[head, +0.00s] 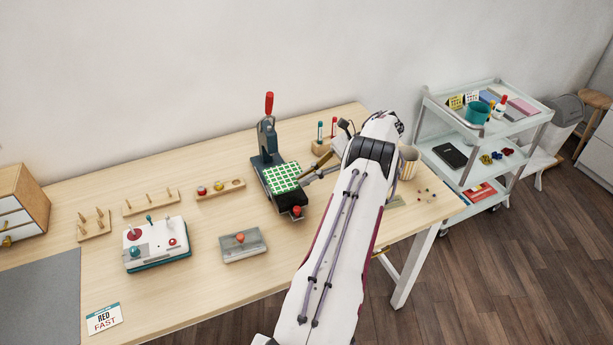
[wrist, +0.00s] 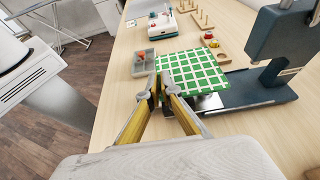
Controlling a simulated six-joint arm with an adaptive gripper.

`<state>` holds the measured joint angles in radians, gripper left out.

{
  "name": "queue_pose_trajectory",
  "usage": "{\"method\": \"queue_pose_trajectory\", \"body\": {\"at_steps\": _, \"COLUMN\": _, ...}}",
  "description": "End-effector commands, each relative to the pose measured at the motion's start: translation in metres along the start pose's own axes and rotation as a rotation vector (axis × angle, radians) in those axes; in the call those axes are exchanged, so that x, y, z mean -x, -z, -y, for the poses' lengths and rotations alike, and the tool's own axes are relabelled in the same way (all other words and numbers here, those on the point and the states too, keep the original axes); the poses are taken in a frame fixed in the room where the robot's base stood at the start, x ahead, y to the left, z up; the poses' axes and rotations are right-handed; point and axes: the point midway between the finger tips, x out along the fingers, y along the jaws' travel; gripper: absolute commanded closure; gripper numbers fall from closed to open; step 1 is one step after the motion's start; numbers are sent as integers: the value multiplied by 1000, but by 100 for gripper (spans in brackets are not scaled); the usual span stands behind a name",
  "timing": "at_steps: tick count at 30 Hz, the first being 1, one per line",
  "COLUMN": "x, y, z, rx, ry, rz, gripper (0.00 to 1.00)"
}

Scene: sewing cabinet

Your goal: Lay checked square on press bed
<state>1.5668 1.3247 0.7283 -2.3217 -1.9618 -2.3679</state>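The checked square (head: 283,178) is green and white and lies flat over the bed of the press (head: 267,150); I cannot tell whether all of it touches the bed. In the wrist view the square (wrist: 192,70) extends past my fingertips, and part of the dark press bed (wrist: 210,102) shows beside it. My gripper (head: 306,175) is at the square's right edge in the head view. In the wrist view my gripper (wrist: 161,88) has its yellow-lined fingers brought close together at the square's near corner, apparently pinching it.
The press has a red-tipped lever (head: 269,103) standing upright and a red knob (head: 297,210) in front. A grey box with an orange knob (head: 240,240), a joystick panel (head: 156,246) and peg boards (head: 150,202) are to the left. A striped cup (head: 409,162) stands to the right.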

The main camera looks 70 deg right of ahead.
Motion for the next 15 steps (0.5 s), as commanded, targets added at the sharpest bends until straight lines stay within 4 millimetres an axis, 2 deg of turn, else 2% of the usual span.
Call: {"method": "queue_pose_trajectory", "body": {"at_steps": 15, "x": -12, "y": 28, "z": 0, "rx": -1, "ry": 0, "rz": 0, "gripper": 100}}
